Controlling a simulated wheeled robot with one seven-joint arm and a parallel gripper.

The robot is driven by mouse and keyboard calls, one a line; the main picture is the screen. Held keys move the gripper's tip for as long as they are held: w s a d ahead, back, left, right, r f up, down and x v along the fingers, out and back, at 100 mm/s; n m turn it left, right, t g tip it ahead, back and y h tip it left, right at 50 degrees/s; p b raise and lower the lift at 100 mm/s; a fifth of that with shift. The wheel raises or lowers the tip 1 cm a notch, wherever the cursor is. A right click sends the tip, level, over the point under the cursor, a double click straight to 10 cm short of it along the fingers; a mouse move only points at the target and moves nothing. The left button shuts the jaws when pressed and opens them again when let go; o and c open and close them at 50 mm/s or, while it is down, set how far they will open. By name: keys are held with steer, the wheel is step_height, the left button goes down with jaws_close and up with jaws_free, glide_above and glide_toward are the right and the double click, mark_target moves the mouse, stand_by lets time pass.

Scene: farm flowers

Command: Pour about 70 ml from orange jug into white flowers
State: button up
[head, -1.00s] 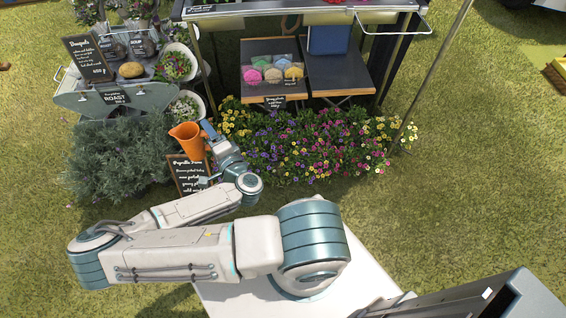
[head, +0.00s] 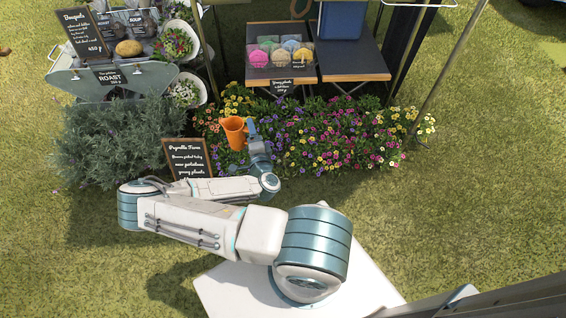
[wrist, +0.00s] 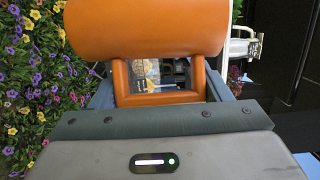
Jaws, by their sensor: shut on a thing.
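The orange jug (head: 235,132) is above the left part of the flower bed in the head view, looking roughly upright. Its body (wrist: 145,30) and square handle fill the top middle of the wrist view. My gripper (head: 250,128) is shut on the jug's handle, and its blue-grey fingers show beside the handle in the wrist view (wrist: 160,88). What is inside the jug is hidden. Pale, whitish-yellow flowers (head: 425,125) stand at the right end of the bed, well right of the jug; I cannot tell for certain that they are white.
Yellow, purple and pink flowers (head: 330,140) fill the bed. A chalkboard sign (head: 188,158) stands left of my arm, with a grey-green bush (head: 105,140) beyond it. Tables (head: 350,60) stand behind the bed, and a thin pole (head: 445,70) rises at its right. Grass in front is open.

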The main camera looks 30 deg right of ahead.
steer(key=s+d+f+m+g+h+b, duration=0.2)
steer(key=d+f+b, duration=0.5)
steer(key=f, duration=0.8)
steer(key=s+d+f+m+g+h+b, duration=0.3)
steer(key=d+f+b, duration=0.4)
steer(key=f, duration=0.8)
steer(key=s+d+f+m+g+h+b, duration=0.3)
steer(key=d+f+b, duration=0.4)
steer(key=f+b, duration=0.5)
steer(key=shift+s+f+h, duration=0.2)
steer(key=shift+f+h, duration=0.15)
steer(key=shift+f, duration=0.35)
steer(key=shift+s+f+h, duration=0.25)
steer(key=shift+f+h, duration=0.05)
steer(key=shift+f, duration=0.35)
steer(key=shift+s+f+h, duration=0.2)
steer(key=shift+f+h, duration=0.15)
steer(key=shift+f, duration=0.35)
steer(key=shift+a+r, duration=0.1)
